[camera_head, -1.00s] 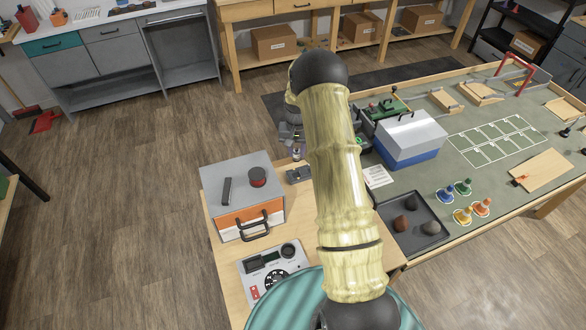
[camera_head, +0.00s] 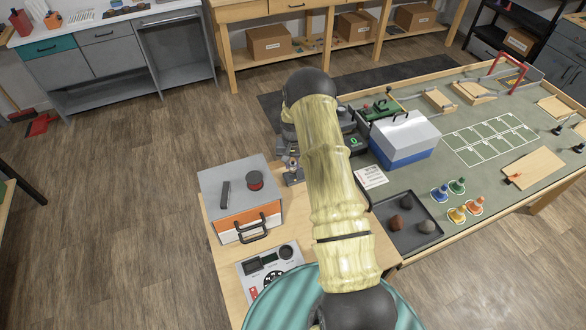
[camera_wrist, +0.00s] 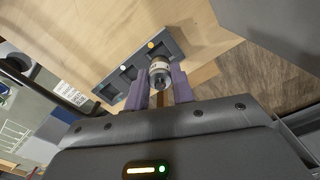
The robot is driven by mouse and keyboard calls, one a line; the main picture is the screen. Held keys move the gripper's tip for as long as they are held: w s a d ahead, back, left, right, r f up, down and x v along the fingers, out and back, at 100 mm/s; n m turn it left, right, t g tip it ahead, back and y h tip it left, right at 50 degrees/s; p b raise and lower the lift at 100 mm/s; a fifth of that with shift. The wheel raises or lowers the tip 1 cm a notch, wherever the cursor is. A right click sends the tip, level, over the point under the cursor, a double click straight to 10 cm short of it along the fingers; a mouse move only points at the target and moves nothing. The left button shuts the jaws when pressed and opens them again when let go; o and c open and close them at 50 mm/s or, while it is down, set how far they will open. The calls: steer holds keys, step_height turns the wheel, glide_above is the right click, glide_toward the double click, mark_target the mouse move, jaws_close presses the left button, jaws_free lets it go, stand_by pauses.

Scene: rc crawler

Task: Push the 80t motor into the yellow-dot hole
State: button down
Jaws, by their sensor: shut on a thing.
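My gripper (camera_wrist: 162,92) is shut on the motor (camera_wrist: 160,68), a short silver cylinder with a pale band, held between its two purple fingers. The dark block with square holes (camera_wrist: 113,80) lies on the wooden bench top. The yellow dot (camera_wrist: 151,45) is at the block's end nearest the motor, and the motor covers the hole beside it. I cannot tell whether the motor is above that hole or partly inside it. In the head view the motor (camera_head: 291,165) is upright over the block (camera_head: 294,178), and my arm hides part of the gripper.
An orange and grey box (camera_head: 240,197) with a handle stands left of the block. A panel with a dial (camera_head: 268,268) lies in front. On the right are a blue and white case (camera_head: 405,140) and a dark tray (camera_head: 432,240) with several lumps.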

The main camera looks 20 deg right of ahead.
mark_target(293, 170)
steer(key=shift+f, duration=0.1)
steer(key=shift+f+p, duration=0.85)
steer(key=shift+f, duration=1.1)
steer(key=c, duration=1.2)
jaws_free()
steer(key=shift+f, duration=0.1)
step_height(293, 170, up, 11)
steer(key=b, duration=0.4)
steer(key=shift+d, duration=0.15)
steer(key=shift+a+r, duration=0.25)
steer(key=shift+r, duration=0.3)
steer(key=shift+s, duration=0.1)
